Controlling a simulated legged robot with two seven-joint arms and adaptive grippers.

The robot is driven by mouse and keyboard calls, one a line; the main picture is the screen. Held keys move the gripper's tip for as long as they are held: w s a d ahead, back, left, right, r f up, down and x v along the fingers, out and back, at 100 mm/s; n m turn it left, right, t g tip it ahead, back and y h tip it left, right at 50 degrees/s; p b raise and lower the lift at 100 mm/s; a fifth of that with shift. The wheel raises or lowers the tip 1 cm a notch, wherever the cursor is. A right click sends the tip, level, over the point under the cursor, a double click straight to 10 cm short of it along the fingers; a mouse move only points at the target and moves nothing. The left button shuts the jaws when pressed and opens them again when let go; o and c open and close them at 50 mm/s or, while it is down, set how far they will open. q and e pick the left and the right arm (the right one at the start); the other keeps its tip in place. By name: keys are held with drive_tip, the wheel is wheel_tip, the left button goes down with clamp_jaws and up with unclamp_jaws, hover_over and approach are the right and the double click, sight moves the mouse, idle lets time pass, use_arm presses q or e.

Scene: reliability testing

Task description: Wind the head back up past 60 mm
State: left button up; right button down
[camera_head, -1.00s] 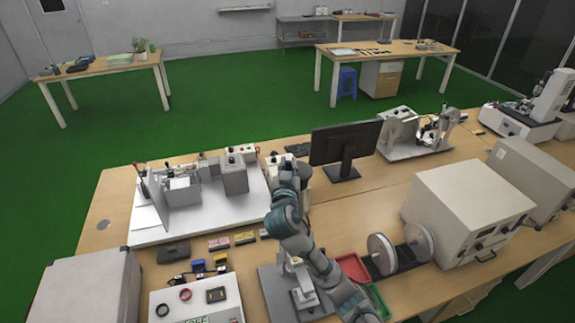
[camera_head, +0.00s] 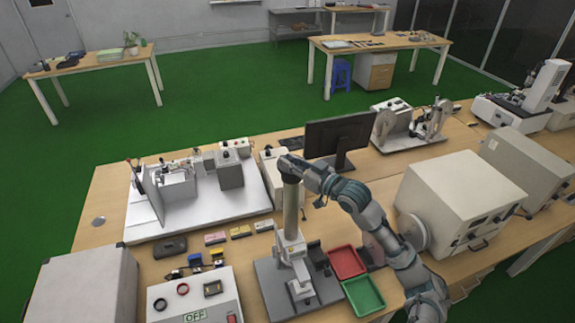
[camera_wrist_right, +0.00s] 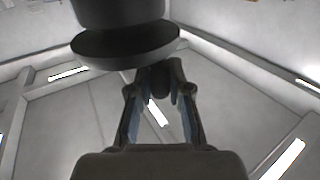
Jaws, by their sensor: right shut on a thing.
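The test stand stands at the front middle of the bench in the head view, with a grey base plate (camera_head: 272,291), a tall grey column (camera_head: 291,210) and a white head (camera_head: 291,247) low on it. My right gripper (camera_head: 288,162) is at the column's top, its fingers small and mostly hidden there. In the right wrist view the gripper (camera_wrist_right: 160,86) is shut on a small dark part, probably the crank knob, beside a dark disc (camera_wrist_right: 125,46). The height reading is not legible. My left gripper is not in view.
A red tray (camera_head: 347,262) and a green tray (camera_head: 364,295) lie right of the stand. A control box marked OFF (camera_head: 195,300) is at its left. A monitor (camera_head: 340,137) stands behind. A large beige box (camera_head: 460,195) stands right of my arm.

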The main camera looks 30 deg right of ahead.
sight(300, 168)
drive_tip(key=n+g+y+b, duration=0.1)
drive_tip(key=n+y+b, duration=0.1)
drive_tip(key=d+n+g+y+b, duration=0.1)
drive_tip(key=y+b, duration=0.2)
drive_tip(key=shift+s+d+n+g+y, duration=0.2)
drive_tip(key=shift+n+g+y, duration=0.1)
drive_tip(key=shift+n, duration=0.1)
drive_tip(key=shift+s+d+r+n+g+y+b, duration=0.1)
drive_tip(key=shift+d+n+g+y+b, duration=0.1)
drive_tip(key=shift+n+g+y+b, duration=0.65)
drive_tip(key=shift+d+r+n+g+y, duration=0.1)
drive_tip(key=shift+d+n+g+y, duration=0.1)
drive_tip(key=shift+n+g+y, duration=0.75)
drive_tip(key=shift+d+n+g+y+p, duration=0.25)
drive_tip(key=shift+n+g+y+p, duration=0.2)
drive_tip(key=shift+n+g+y, duration=0.75)
drive_tip(key=shift+g, duration=0.5)
drive_tip(key=c, duration=1.1)
unclamp_jaws()
drive_tip(key=shift+f, duration=0.2)
drive_tip(key=shift+d+f, duration=0.1)
drive_tip(key=shift+d, duration=0.05)
